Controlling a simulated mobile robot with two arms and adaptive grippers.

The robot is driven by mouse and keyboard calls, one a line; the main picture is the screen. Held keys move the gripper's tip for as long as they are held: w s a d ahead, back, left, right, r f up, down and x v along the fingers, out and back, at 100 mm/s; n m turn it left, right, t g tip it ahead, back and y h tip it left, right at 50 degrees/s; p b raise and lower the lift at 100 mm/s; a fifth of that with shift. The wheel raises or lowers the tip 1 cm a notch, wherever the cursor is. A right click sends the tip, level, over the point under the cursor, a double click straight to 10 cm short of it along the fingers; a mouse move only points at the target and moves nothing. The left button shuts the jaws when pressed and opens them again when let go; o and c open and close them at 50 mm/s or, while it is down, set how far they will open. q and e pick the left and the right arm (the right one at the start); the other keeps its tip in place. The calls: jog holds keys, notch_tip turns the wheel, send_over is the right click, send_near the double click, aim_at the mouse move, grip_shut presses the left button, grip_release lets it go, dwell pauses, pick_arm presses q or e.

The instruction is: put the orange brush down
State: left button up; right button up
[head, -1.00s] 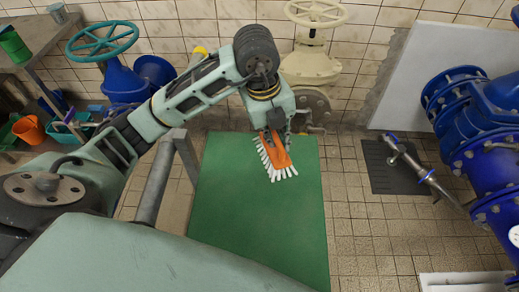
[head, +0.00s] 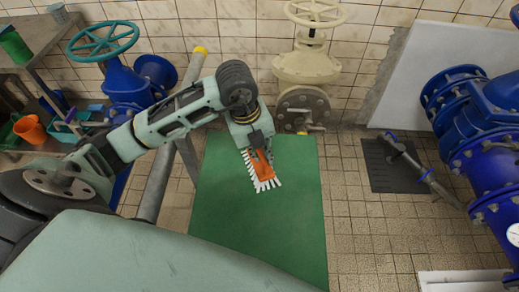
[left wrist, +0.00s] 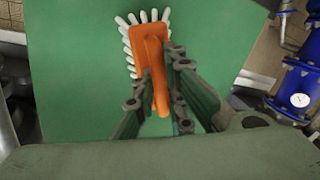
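The orange brush (head: 262,168) has white bristles fanning out around its head. In the head view it hangs from my left gripper (head: 257,150), over the upper middle of the green surface (head: 265,225). In the left wrist view the brush (left wrist: 152,45) has its head away from me and its handle between the two dark fingers of my left gripper (left wrist: 160,75). The fingers are closed around the handle. I cannot tell whether the bristles touch the green surface (left wrist: 75,90). My right gripper is in neither view.
A grey metal rail (head: 165,165) stands left of the green surface. A cream valve (head: 308,65) is behind it. Blue pipes (head: 490,165) and a dark floor mat (head: 392,165) are at the right. Most of the green surface is bare.

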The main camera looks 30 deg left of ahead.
aim_at(251, 165)
pick_arm(q)
jog(key=o, duration=0.4)
jog(key=shift+r, duration=0.1)
notch_tip(251, 165, up, 12)
jog(key=s+a, duration=0.1)
jog(key=shift+s+a+b, duration=0.3)
jog(key=shift+s+b, duration=0.05)
jog(key=shift+b, duration=0.05)
dwell(0.3)
